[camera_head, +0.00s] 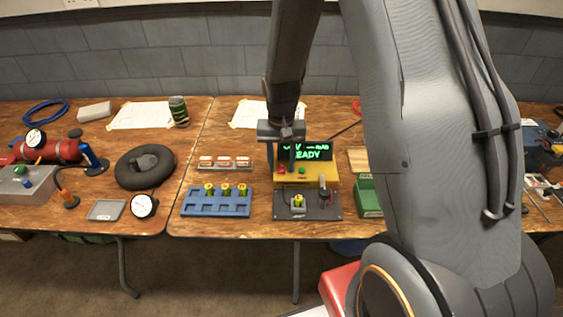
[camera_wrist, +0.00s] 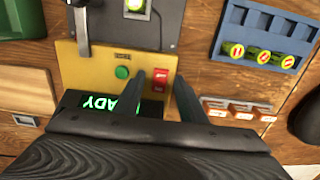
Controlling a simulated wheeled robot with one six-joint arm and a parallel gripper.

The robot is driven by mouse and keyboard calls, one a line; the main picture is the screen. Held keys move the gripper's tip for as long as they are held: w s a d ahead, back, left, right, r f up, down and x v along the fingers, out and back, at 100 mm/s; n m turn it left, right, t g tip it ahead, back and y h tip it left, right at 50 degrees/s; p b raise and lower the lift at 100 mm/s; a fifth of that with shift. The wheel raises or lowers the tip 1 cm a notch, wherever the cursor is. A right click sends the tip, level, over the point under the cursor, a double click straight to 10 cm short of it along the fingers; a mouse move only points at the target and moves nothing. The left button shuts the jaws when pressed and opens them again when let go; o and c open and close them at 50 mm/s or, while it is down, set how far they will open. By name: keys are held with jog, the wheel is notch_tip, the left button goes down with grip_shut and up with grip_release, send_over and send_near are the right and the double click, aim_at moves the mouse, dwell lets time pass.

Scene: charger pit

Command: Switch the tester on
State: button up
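The tester has a yellow panel (camera_head: 322,180) with a lit display (camera_head: 315,152) showing green text that includes "READY". A red switch (camera_wrist: 160,77) and a round green button (camera_wrist: 122,72) are on the panel. A dark plate (camera_head: 325,210) in front holds a cell in a holder (camera_head: 298,203) and a lever (camera_head: 322,189). My gripper (camera_head: 284,160) points down over the left part of the tester. In the wrist view its fingers (camera_wrist: 160,82) are apart and empty, with the red switch appearing between the tips. Contact with the switch cannot be told. The gripper partly covers the display.
A blue tray (camera_head: 214,212) with several cells stands left of the tester, with a rack of red-and-white items (camera_head: 225,163) behind it. A green box (camera_head: 369,200) is close on the right.

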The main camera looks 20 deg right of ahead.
aim_at(282, 165)
grip_shut()
jog(key=shift+w+g+y+p, duration=0.25)
jog(key=shift+g+y+p, duration=0.05)
jog(key=shift+g, duration=0.6)
grip_release()
notch_tip(282, 165, up, 8)
jog(key=w+b, duration=0.1)
jog(key=shift+d+b, duration=0.25)
jog(key=shift+b, duration=0.05)
jog(key=shift+f, duration=0.1)
